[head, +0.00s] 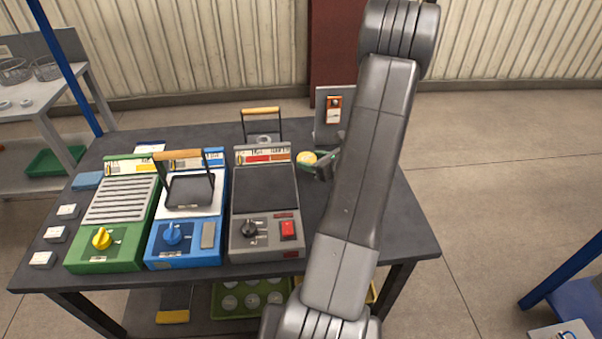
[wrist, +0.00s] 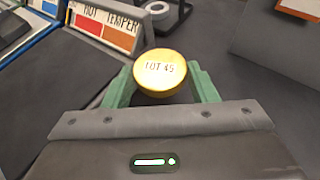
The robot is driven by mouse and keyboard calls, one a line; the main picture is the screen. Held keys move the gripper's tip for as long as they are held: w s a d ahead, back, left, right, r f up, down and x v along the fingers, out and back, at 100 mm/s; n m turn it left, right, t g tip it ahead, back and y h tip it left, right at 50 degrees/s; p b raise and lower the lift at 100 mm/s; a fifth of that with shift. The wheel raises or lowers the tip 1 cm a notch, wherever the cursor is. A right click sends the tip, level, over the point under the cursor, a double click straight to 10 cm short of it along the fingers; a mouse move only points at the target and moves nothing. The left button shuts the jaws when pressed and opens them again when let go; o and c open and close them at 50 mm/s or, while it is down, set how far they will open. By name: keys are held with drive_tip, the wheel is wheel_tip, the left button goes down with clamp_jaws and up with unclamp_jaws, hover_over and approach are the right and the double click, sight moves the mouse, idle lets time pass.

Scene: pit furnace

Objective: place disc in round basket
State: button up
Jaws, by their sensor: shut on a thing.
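A yellow round disc (wrist: 161,68) with "LOT 45" on its face is held between the green fingers of my gripper (wrist: 160,84). In the head view, the disc (head: 307,158) and my gripper (head: 311,164) are above the dark table, just right of the grey device (head: 265,215). Two round wire baskets (head: 14,70) (head: 46,67) stand on the light side table at the far left, well away from my gripper. I cannot tell what is inside them.
Green (head: 112,222) and blue (head: 186,222) devices stand left of the grey one. A handled holder (head: 262,138) with a grey ring stands behind it. A panel with an orange switch (head: 334,104) stands behind my gripper. A blue post (head: 66,68) rises before the side table (head: 40,92).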

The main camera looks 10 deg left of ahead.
sight(312, 178)
drive_tip(key=shift+f, duration=2.3)
drive_tip(key=shift+f+b, duration=0.2)
drive_tip(key=shift+b, duration=0.2)
drive_tip(key=o, duration=0.9)
